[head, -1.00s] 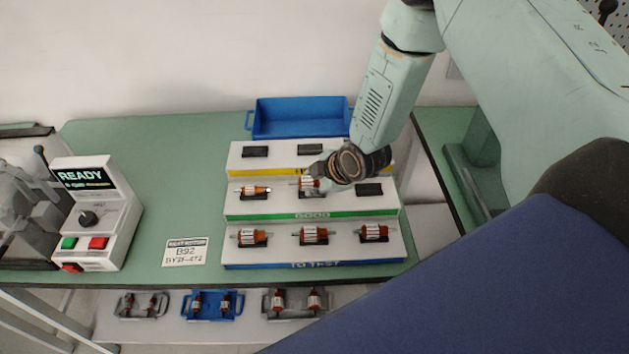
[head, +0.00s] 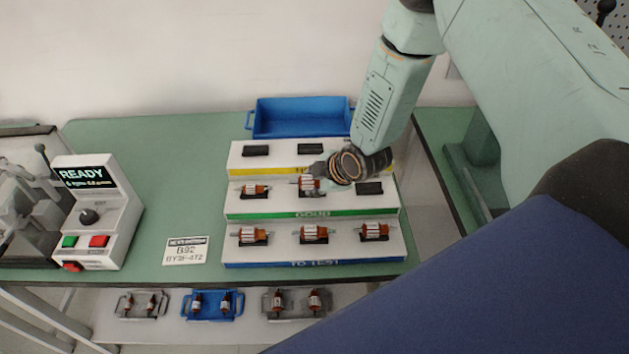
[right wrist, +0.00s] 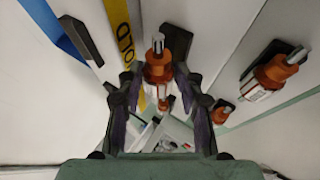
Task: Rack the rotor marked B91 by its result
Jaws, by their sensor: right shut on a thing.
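My right gripper (head: 318,182) is shut on a rotor (head: 304,184) with a white label, at the middle place of the green GOOD tier (head: 270,214). In the right wrist view the fingers (right wrist: 158,84) close around the orange rotor (right wrist: 158,66), beside a black cradle (right wrist: 176,42). I cannot tell whether the rotor rests in the cradle, and its mark is unreadable. Another rotor (head: 255,190) lies at the left of the GOOD tier. The right GOOD cradle (head: 369,188) is empty. My left gripper is not in view.
Three rotors lie on the blue TO TEST tier (head: 340,255). The yellow tier (head: 275,172) shows empty cradles. A blue bin (head: 300,118) stands behind. The tester (head: 95,205) reads READY. A card (head: 186,251) reads B92.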

